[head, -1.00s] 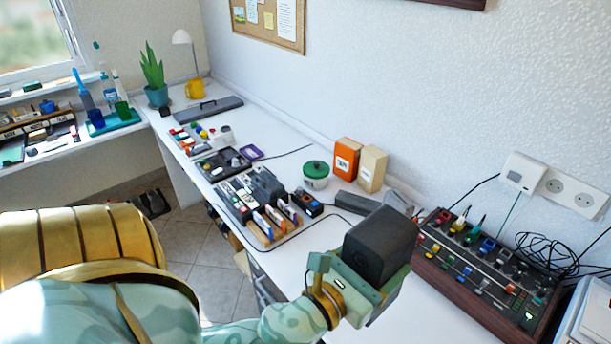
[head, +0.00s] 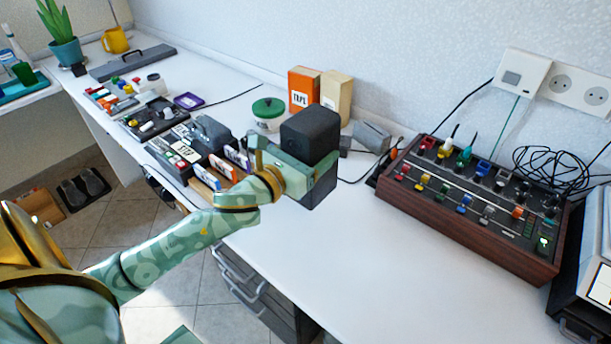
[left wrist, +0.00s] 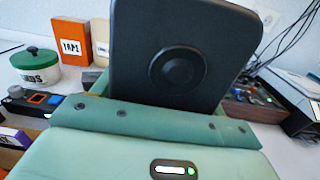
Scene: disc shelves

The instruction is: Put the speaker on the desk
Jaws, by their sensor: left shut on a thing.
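The speaker (head: 311,132) is a dark box with a round driver on its face; it also shows large in the left wrist view (left wrist: 183,45). My left gripper (head: 312,170) is shut on it, with green jaws across its lower part. The speaker is upright over the white desk (head: 350,245), near the middle of the head view. I cannot tell whether its base touches the desktop. My right gripper is in neither view.
A mixer with wood sides (head: 465,205) stands to the right, a lidded green-and-white pot (head: 267,113) and an orange box (head: 304,90) behind. Button panels (head: 185,145) fill the desk to the left. The front middle of the desktop is clear.

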